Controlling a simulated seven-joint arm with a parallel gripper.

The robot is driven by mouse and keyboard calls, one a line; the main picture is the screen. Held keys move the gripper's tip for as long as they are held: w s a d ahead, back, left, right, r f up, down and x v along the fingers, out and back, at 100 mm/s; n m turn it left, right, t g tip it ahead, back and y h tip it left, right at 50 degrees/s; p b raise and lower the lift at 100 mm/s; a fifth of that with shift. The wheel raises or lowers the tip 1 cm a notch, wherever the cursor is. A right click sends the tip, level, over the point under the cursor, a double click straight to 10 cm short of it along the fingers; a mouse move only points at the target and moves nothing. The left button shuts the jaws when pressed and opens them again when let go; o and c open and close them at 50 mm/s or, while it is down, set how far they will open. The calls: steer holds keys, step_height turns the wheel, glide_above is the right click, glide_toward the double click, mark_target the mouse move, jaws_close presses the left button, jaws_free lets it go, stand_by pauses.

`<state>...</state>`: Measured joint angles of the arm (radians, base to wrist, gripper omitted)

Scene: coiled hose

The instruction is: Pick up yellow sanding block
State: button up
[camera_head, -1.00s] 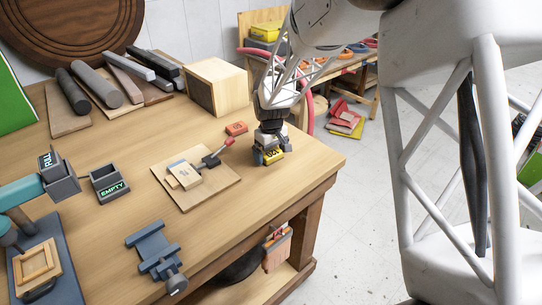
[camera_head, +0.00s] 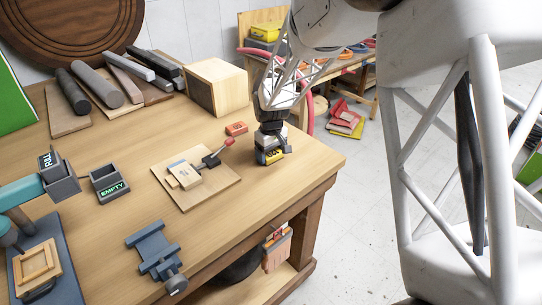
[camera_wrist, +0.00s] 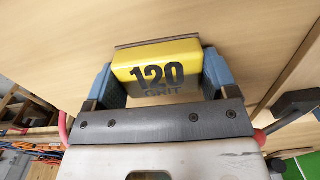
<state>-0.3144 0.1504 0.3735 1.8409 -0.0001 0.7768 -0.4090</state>
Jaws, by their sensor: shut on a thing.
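The yellow sanding block (camera_wrist: 157,66), marked "120 GRIT", fills the middle of the wrist view between the blue-grey fingers of my gripper (camera_wrist: 160,80). My gripper is shut on it, with one finger against each side. In the head view the yellow block (camera_head: 272,157) is low at the right part of the workbench (camera_head: 225,225), under my gripper (camera_head: 269,148). Whether it touches the bench top is hard to tell in these frames.
A wooden board with a toggle clamp (camera_head: 207,155) lies just left of my gripper. A red block (camera_head: 236,128) lies behind it. A wooden box (camera_head: 218,87) stands further back. A small "EMPTY" bin (camera_head: 108,183) and a blue vise (camera_head: 155,252) are further left.

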mark_target(271, 152)
steer(key=shift+r, duration=0.1)
steer(key=shift+r, duration=0.75)
step_height(271, 152, up, 2)
steer(key=s+d, duration=0.1)
steer(key=s, duration=0.4)
steer(key=s+d+r, duration=0.1)
steer(key=s+d, duration=0.1)
steer(key=s, duration=0.3)
steer(key=s+d, duration=0.1)
steer(key=s, duration=0.4)
steer(key=shift+s+d+r, duration=0.1)
steer(key=shift+d+r, duration=0.05)
steer(key=shift+d, duration=0.25)
